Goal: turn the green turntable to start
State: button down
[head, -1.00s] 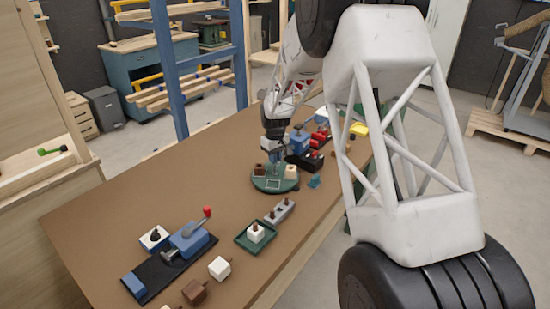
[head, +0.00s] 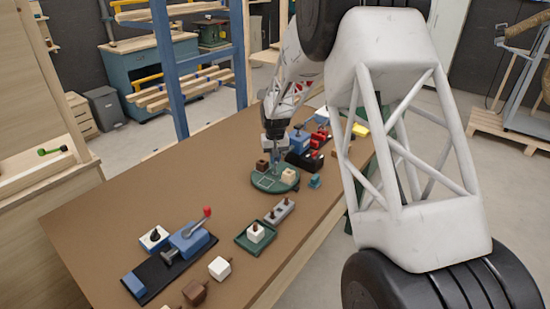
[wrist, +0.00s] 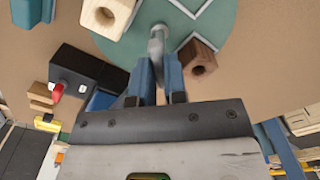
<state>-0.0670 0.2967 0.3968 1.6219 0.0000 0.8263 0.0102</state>
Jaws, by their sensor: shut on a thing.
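The green turntable (head: 268,187) lies on the brown table in the head view, below my gripper (head: 274,158). It carries a dark brown block (head: 262,165) at its left and a cream block (head: 289,175) at its right. In the wrist view the turntable (wrist: 222,18) shows at the top, with pale square outlines on it. The brown block (wrist: 197,58) and the cream block (wrist: 108,17) have holes on top. My gripper's blue fingers (wrist: 159,78) are shut on a grey upright post (wrist: 157,42) on the turntable. The post's lower part is partly hidden.
Close by are a teal piece (head: 315,181), a black fixture with red parts (head: 312,155) and a grey holder (head: 280,211). A green tray (head: 256,243) with a white block and a blue clamp (head: 187,241) stand nearer. The table's left middle is clear.

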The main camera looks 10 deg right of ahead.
jog(key=shift+m, duration=0.3)
dwell(0.4)
jog(key=c, duration=1.2)
grip_release()
jog(key=shift+o, duration=0.2)
jog(key=shift+r, duration=0.15)
jog(key=shift+r, duration=3.8)
jog(key=shift+s, duration=0.1)
